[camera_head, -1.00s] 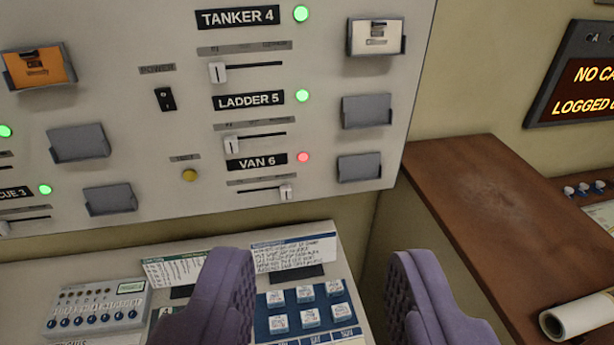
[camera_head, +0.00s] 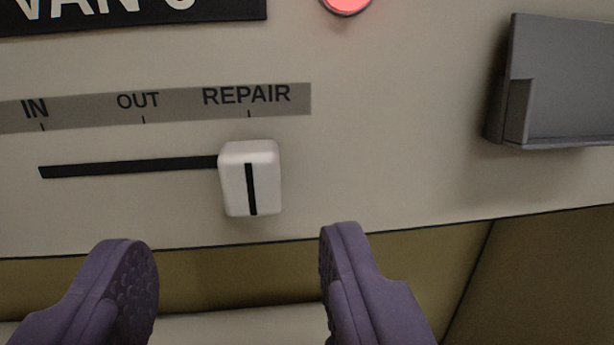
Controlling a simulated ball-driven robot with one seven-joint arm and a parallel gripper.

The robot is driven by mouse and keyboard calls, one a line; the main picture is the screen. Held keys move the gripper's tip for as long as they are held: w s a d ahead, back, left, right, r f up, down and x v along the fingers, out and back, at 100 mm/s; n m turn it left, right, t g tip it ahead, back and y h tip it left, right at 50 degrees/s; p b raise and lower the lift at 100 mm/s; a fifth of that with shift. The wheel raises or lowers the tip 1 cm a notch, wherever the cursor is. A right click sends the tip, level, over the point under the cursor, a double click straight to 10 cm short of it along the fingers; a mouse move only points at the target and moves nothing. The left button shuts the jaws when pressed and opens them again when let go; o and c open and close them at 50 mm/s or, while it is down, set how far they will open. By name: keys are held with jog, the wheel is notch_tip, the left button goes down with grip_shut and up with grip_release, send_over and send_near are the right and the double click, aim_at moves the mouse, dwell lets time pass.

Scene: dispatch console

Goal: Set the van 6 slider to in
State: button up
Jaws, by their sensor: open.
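The van 6 slider (camera_head: 249,178) is a white knob with a black vertical line, at the right end of a black slot (camera_head: 130,168). It stands under the REPAIR mark. The label strip (camera_head: 180,106) above reads IN at the left, OUT in the middle and REPAIR at the right. The VAN 6 name plate (camera_head: 150,12) is cut off at the top. My gripper (camera_head: 240,245) is open and empty, with two purple padded fingers. Its fingertips show below the knob in the picture, one to the left and one to the right of it, with no visible contact.
A red lamp (camera_head: 346,4) glows above the slider. A grey holder (camera_head: 565,90) sticks out of the panel at the right. The panel's lower edge runs just below the knob, with an olive wall (camera_head: 230,280) beneath. The panel around the slot is clear.

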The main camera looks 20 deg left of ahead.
aim_at(249, 186)
jog(key=x, duration=0.6)
jog(key=shift+w+d, duration=0.1)
jog(key=shift+d, duration=0.1)
jog(key=shift+r, duration=0.1)
jog(key=shift+c, duration=0.4)
jog(key=shift+b, duration=0.3)
grip_shut()
